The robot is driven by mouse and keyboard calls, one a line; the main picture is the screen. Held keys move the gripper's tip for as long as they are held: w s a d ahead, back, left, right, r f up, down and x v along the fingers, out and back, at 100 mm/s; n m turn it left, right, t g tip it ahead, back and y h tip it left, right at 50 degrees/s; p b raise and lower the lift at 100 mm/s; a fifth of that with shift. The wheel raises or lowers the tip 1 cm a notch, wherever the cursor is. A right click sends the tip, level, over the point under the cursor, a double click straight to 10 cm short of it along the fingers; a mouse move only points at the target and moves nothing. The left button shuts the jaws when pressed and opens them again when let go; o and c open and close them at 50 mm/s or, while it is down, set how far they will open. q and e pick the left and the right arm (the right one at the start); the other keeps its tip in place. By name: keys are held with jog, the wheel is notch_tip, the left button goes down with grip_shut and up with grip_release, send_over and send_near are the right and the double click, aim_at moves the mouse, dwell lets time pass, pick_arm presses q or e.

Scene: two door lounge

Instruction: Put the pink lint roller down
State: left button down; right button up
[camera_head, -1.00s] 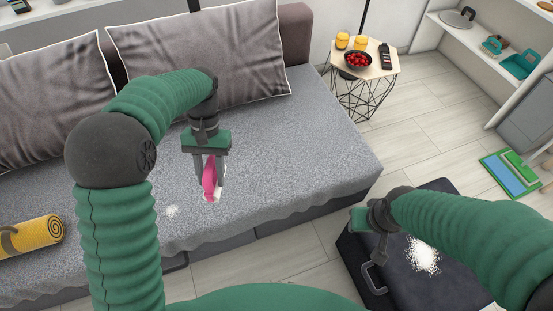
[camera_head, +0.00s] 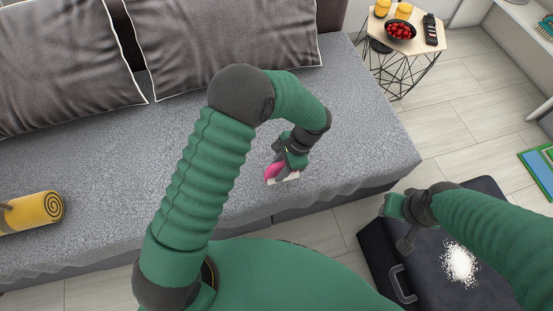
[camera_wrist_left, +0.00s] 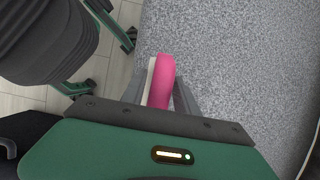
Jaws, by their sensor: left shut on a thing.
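The pink lint roller (camera_head: 274,171) is in my left gripper (camera_head: 283,168), close to the front edge of the grey sofa seat (camera_head: 350,130). In the left wrist view the pink roller (camera_wrist_left: 162,80) and a white part beside it sit between the two grey fingers (camera_wrist_left: 163,95), with the seat surface behind. I cannot tell whether the roller touches the seat. My right gripper (camera_head: 400,215) is by the dark suitcase (camera_head: 375,250); its fingers are hard to make out.
A rolled yellow mat (camera_head: 35,212) lies at the seat's left end, and grey cushions (camera_head: 220,45) line the back. A white powdery patch (camera_head: 459,262) is on the suitcase. A side table (camera_head: 420,42) holds a bowl of red fruit (camera_head: 400,31). The seat's middle is clear.

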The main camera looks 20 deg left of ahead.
pick_arm(q)
jog(key=w+f+b, duration=0.1)
jog(key=w, duration=0.1)
jog(key=w+a+f+b, duration=0.1)
jog(key=w+f, duration=0.1)
jog(key=w+a+f+b, duration=0.1)
jog(key=shift+w+a+f+b, duration=0.15)
jog(key=shift+w+a+b, duration=0.1)
jog(key=shift+w+b, duration=0.15)
jog(key=c, duration=0.9)
grip_release()
